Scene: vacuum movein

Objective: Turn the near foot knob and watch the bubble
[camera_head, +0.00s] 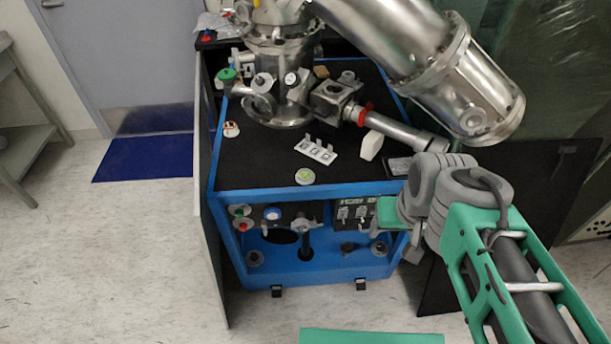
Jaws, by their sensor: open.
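A round yellow-green bubble level (305,176) lies on the black top of the blue cart (225,172), near its front edge. The bubble inside is too small to make out. I cannot tell which is the near foot knob. My gripper (408,232) is open at the cart's front right corner, right of the level. My wrist hides much of it, and I see nothing held.
A steel vacuum chamber (284,75) and a large steel cylinder (465,85) stand over the cart. A white switch strip (315,151) lies behind the level. Red, green and blue knobs are on and near the front panel.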

